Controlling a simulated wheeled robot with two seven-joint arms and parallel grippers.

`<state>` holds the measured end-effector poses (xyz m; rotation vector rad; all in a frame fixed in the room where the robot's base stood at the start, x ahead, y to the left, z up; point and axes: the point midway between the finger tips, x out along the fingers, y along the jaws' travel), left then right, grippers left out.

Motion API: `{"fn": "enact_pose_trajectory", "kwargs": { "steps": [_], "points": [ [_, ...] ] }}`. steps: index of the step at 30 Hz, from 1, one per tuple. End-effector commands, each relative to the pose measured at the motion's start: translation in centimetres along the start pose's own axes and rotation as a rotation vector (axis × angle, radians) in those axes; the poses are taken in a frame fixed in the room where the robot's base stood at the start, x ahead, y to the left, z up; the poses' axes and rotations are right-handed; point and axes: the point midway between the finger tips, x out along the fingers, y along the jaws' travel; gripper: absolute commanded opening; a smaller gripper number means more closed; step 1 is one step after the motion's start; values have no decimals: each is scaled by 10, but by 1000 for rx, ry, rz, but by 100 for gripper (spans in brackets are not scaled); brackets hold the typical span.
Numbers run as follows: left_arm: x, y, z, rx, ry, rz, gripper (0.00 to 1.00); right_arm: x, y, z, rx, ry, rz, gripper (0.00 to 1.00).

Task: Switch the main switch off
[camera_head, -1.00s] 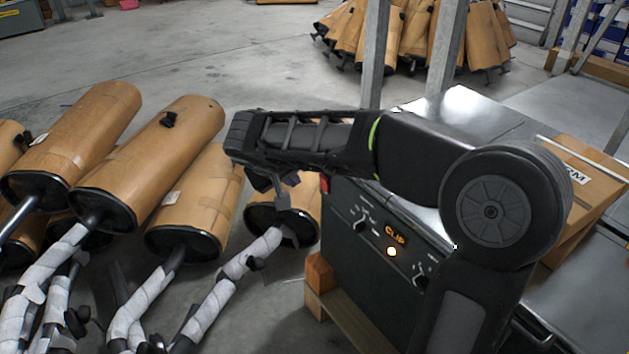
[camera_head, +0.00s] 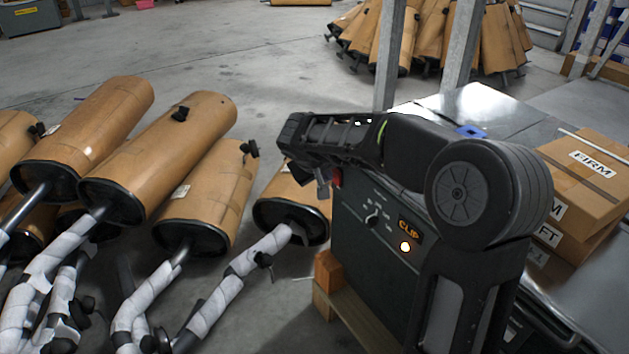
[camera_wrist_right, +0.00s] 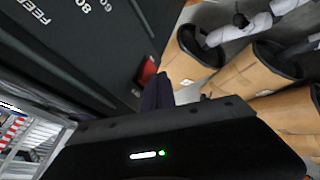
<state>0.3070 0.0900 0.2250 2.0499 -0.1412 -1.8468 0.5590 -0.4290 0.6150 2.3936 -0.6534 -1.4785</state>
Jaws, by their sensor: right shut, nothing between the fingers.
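A dark machine cabinet (camera_head: 360,262) marked "CLIP" stands right of centre in the head view. A small red part (camera_head: 337,178), which looks like the main switch, sits at its upper left edge. It also shows as a red piece (camera_wrist_right: 147,72) at the cabinet's edge in the right wrist view. My right gripper (camera_head: 323,186) is shut and empty, just left of the red part. In the wrist view its dark fingers (camera_wrist_right: 158,93) are close beside the red part; I cannot tell whether they touch. My left gripper is not in view.
Cardboard-wrapped mufflers (camera_head: 205,205) lie on the left, one close behind my right gripper. A cardboard box (camera_head: 590,190) and a metal table (camera_head: 480,108) are at the right.

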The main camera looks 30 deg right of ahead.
Motion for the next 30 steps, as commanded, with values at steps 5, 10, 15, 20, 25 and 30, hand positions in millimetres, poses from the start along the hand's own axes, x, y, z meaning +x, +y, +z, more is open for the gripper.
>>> {"fn": "enact_pose_trajectory", "kwargs": {
  "steps": [5, 10, 15, 20, 25, 30],
  "points": [
    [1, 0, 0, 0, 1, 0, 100, 2, 6, -1, 0, 1, 0, 0],
    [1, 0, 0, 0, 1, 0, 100, 2, 6, -1, -1, 0, 0, 0],
    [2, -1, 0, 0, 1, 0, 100, 4, 12, -1, 1, 1, 2, 0],
    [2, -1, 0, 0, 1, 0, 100, 4, 13, -1, -1, -1, 1, 0],
    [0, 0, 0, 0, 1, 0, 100, 2, 14, -2, 0, -1, 1, 0],
    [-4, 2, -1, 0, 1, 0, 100, -4, 17, -6, 1, 0, 1, 0]
  ]
}}
